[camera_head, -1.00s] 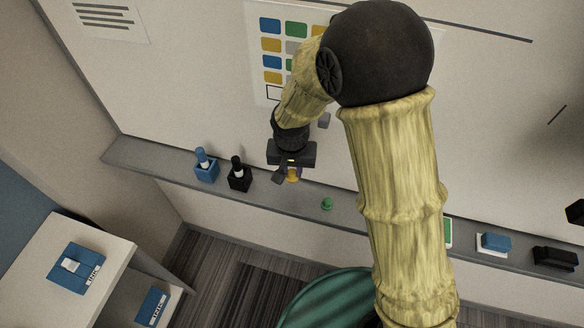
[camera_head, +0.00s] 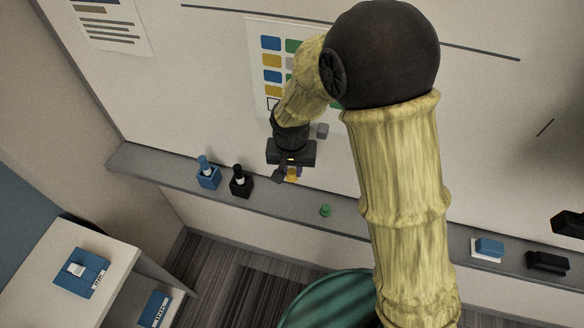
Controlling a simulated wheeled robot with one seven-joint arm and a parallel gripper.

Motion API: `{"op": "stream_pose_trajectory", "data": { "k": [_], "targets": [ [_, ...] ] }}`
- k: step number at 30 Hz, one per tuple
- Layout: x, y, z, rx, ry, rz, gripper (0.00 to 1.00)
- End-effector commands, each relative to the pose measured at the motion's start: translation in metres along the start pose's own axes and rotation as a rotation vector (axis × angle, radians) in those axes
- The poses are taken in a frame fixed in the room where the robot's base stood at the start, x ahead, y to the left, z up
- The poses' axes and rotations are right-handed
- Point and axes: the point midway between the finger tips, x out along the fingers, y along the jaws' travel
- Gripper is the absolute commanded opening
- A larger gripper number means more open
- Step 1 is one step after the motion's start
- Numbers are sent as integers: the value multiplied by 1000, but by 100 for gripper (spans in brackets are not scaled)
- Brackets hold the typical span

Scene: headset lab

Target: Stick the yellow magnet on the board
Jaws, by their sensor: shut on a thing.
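My gripper (camera_head: 285,177) is just above the grey ledge (camera_head: 345,219) under the board, its fingers pointing down. It is shut on the yellow magnet (camera_head: 292,174), a small yellow piece showing beside the fingers. The fingers hide part of the magnet, and I cannot tell whether it touches the ledge. The white board (camera_head: 200,75) rises behind the ledge. My arm covers a large part of the board at the centre right.
A blue bottle (camera_head: 207,175) and a black bottle (camera_head: 240,182) stand on the ledge left of my gripper. A green magnet (camera_head: 325,210) lies to its right. A blue eraser (camera_head: 488,247) and black blocks are farther right. A coloured chart (camera_head: 270,62) hangs on the board.

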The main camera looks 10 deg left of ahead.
Motion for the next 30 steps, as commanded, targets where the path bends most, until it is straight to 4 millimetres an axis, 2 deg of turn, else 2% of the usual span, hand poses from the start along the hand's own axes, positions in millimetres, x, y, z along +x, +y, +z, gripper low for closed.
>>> {"op": "stream_pose_trajectory", "data": {
  "k": [13,30],
  "targets": [
    [-19,1,-3,2,0,0,2],
    [-15,4,-5,3,0,2,2]
  ]
}}
